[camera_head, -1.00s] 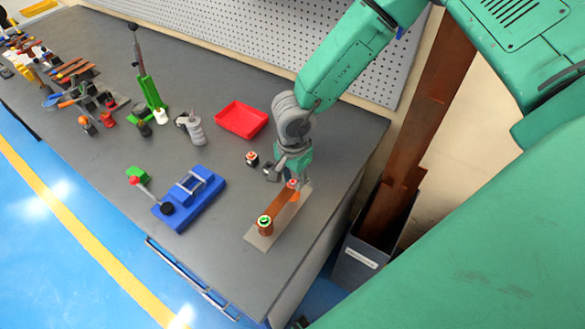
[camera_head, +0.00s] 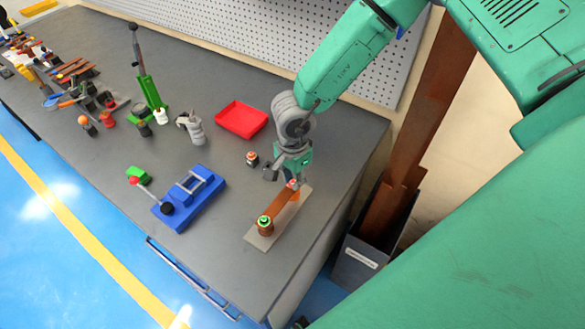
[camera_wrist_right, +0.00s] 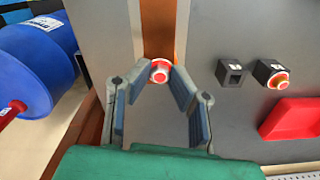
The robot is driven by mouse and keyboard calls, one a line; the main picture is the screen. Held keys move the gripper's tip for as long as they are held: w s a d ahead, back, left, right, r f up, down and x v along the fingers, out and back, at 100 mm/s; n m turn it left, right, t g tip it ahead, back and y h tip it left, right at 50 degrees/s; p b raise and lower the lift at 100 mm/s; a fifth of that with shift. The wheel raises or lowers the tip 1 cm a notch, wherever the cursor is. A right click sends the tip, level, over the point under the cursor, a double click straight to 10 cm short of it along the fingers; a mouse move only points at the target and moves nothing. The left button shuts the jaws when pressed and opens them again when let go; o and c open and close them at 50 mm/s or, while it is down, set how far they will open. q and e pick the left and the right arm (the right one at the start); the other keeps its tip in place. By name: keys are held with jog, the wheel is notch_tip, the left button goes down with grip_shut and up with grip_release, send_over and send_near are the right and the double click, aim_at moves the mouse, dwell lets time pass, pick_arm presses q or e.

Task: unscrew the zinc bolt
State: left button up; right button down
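The bolt with a silver head and red ring (camera_wrist_right: 159,70) sits at the end of a copper bar (camera_wrist_right: 159,32) on a flat grey plate (camera_wrist_right: 106,30). In the head view this bolt (camera_head: 292,184) is at the far end of the bar, partly close under the gripper. A second bolt with a green ring (camera_head: 264,221) stands at the bar's near end. My right gripper (camera_wrist_right: 158,82) is open and empty, its two fingers on either side of the bolt and apart from it. It also shows in the head view (camera_head: 284,176). My left gripper is in neither view.
A black block with a red-ringed top (camera_wrist_right: 272,73) and a dark square block (camera_wrist_right: 229,73) stand beside the plate. A red tray (camera_head: 242,120) lies behind. A blue tool (camera_head: 188,200) is to the left. The bench's right edge is close to the plate.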

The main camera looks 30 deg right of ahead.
jog(key=n, duration=0.5)
jog(key=shift+n, duration=0.4)
jog(key=n, duration=0.6)
dwell(0.4)
